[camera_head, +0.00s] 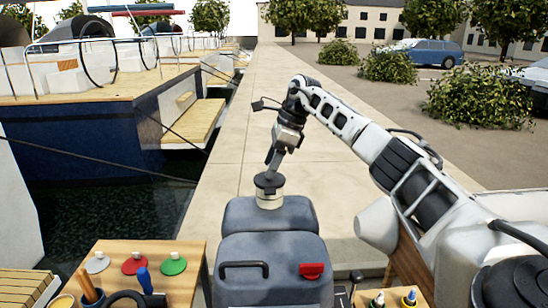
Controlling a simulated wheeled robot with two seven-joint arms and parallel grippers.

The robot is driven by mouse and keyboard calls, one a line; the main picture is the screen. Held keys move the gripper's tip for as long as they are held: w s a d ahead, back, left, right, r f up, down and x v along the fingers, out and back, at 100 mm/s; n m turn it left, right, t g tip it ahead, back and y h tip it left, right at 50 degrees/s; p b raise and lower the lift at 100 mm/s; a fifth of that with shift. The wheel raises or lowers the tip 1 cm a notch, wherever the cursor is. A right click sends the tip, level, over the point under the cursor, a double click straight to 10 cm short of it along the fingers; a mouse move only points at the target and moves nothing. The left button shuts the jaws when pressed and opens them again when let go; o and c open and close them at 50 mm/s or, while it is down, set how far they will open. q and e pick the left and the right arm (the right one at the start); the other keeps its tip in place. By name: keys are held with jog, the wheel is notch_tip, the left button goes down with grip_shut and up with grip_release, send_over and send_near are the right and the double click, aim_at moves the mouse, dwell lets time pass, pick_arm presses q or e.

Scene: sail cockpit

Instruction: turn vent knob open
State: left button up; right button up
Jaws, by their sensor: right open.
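A dark round knob (268,181) sits on a short pale cylinder (269,201) at the top of a grey-blue tank (270,246). It looks like the vent knob. My right gripper (270,168) points down right over the knob, with its fingertips at or just above it. Its jaws are open. I cannot tell whether they touch the knob, as the fingers overlap its top. My left gripper is out of view.
The tank has a black handle (244,264) and a red part (312,270) on its front. A wooden table (192,250) with red, green and grey discs stands at left. A moored boat (90,137) lies beyond. The pale quay (285,90) is clear.

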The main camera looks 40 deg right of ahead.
jog(key=v, duration=1.6)
jog(key=shift+s+f, duration=0.1)
